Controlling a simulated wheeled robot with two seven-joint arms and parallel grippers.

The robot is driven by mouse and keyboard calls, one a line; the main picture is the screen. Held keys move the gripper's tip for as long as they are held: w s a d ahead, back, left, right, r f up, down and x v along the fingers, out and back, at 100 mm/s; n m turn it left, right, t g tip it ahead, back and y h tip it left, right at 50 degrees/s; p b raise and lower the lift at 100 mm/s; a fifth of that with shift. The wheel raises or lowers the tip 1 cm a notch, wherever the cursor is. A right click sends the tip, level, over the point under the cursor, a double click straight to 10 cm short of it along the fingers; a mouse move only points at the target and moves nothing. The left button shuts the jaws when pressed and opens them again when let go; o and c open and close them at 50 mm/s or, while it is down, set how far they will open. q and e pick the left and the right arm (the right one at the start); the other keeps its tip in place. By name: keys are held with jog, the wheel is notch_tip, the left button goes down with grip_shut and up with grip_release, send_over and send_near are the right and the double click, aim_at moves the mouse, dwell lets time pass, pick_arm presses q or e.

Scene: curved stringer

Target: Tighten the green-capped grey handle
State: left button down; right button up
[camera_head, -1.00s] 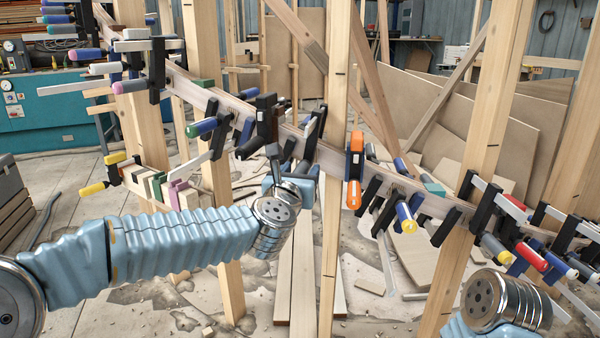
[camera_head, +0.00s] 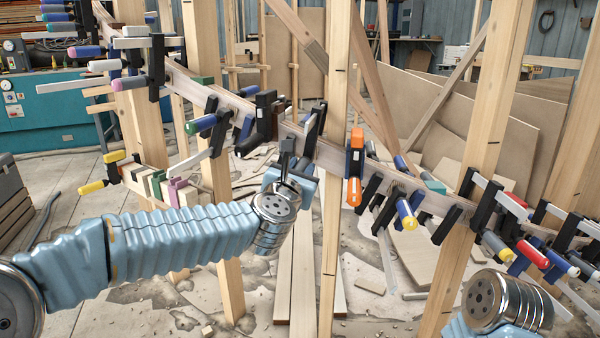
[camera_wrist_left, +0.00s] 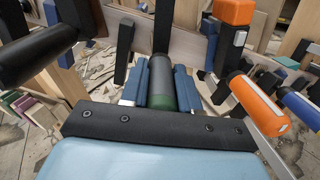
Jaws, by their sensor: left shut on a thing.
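The grey handle (camera_wrist_left: 159,80) with its green cap (camera_wrist_left: 161,103) is in the middle of the left wrist view, its cap end towards the camera. My left gripper (camera_wrist_left: 160,88) is shut on it, with one blue finger on each side. In the head view my left gripper (camera_head: 288,168) is at the stringer's middle, and it and the chrome wrist largely hide the handle. The curved wooden stringer (camera_head: 345,163) runs behind, from upper left to lower right. My right gripper is out of view; only its chrome wrist shows at the lower right.
An orange-handled clamp (camera_head: 354,190) stands close to the right of my left gripper; it also shows in the left wrist view (camera_wrist_left: 258,103). A black-handled clamp (camera_head: 255,143) is close on the left. More clamps and upright wooden posts (camera_head: 334,240) line the stringer.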

pick_arm(q)
jog(key=m, duration=0.3)
jog(key=shift+m, duration=0.4)
jog(key=m, duration=0.3)
jog(key=shift+d+m, duration=0.1)
jog(key=shift+m, duration=0.2)
jog(key=m+p, duration=0.1)
jog(key=m, duration=0.3)
jog(key=shift+m, duration=0.3)
jog(key=m+p, duration=0.1)
jog(key=m, duration=0.2)
jog(key=shift+f+m, duration=0.1)
jog(key=shift+m, duration=0.2)
jog(key=m+p, duration=0.1)
jog(key=m, duration=0.3)
jog(key=shift+m, duration=0.3)
jog(key=m+p, duration=0.2)
jog(key=m, duration=0.2)
jog(key=shift+m, duration=0.3)
jog(key=m+p, duration=0.2)
jog(key=m, duration=0.2)
jog(key=shift+f, duration=0.1)
jog(key=shift+f+m+p, duration=0.1)
jog(key=shift+m+p, duration=0.45)
jog(key=shift+m, duration=1.45)
